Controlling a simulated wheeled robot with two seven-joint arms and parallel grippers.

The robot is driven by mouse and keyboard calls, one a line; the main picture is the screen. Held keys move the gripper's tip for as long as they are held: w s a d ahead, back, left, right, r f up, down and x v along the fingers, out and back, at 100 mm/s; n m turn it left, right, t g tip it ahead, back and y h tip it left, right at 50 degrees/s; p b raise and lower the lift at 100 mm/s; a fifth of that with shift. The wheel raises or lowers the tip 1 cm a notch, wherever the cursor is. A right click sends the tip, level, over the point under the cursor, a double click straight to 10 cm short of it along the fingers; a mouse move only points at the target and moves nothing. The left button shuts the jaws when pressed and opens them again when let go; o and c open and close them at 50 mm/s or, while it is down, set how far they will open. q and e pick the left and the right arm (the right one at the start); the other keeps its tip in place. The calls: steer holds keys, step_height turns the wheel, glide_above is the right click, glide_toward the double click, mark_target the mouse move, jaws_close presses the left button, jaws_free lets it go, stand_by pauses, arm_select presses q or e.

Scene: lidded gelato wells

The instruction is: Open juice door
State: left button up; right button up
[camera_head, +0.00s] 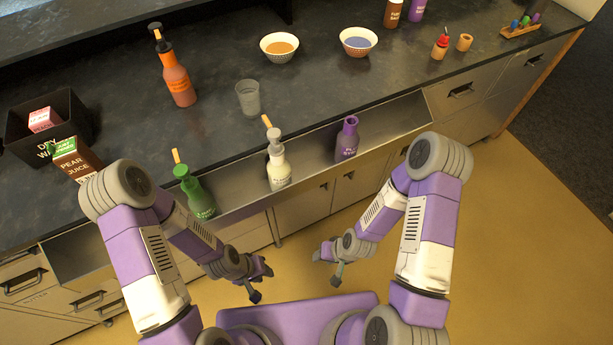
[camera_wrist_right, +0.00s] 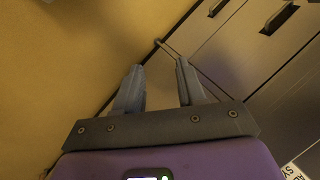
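Metal cabinet doors (camera_head: 301,209) with small dark handles run under the counter; I cannot read a label that tells which is the juice door. Doors with dark handles also show at the upper right of the right wrist view (camera_wrist_right: 222,40). My left gripper (camera_head: 261,283) is open and empty, low over the floor in front of the cabinets. My right gripper (camera_head: 327,268) is also open and empty, a little to its right and apart from the doors. Its two spread fingers show in the right wrist view (camera_wrist_right: 158,70) with nothing between them.
A bottle rail along the counter front holds a green bottle (camera_head: 196,195), a cream bottle (camera_head: 279,172) and a purple bottle (camera_head: 347,140). A pear juice carton (camera_head: 77,160) stands by a black bin (camera_head: 75,111). The yellow floor (camera_head: 500,240) at the right is clear.

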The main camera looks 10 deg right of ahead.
steer(key=w+d+f+n+t+b, duration=0.1)
steer(key=w+d+f+t+b, duration=0.1)
steer(key=w+f+t+b, duration=0.45)
steer(key=w+d+f+n+t+b, duration=0.15)
steer(key=w+f+b, duration=0.4)
steer(key=w, duration=0.75)
steer(key=w+d+f+t+b, duration=0.2)
steer(key=w+t+b, duration=0.1)
steer(key=w, duration=0.4)
steer(key=w+d+f+n+t+h+b, duration=0.1)
steer(key=w+d+f+t+b, duration=0.1)
steer(key=w, duration=0.6)
steer(key=d+t+b, duration=0.1)
steer(key=t+b, duration=0.1)
steer(key=t, duration=0.1)
steer(key=shift+d+f, duration=0.15)
steer(key=shift+w+n, duration=0.1)
steer(key=shift+n, duration=0.15)
jaws_close()
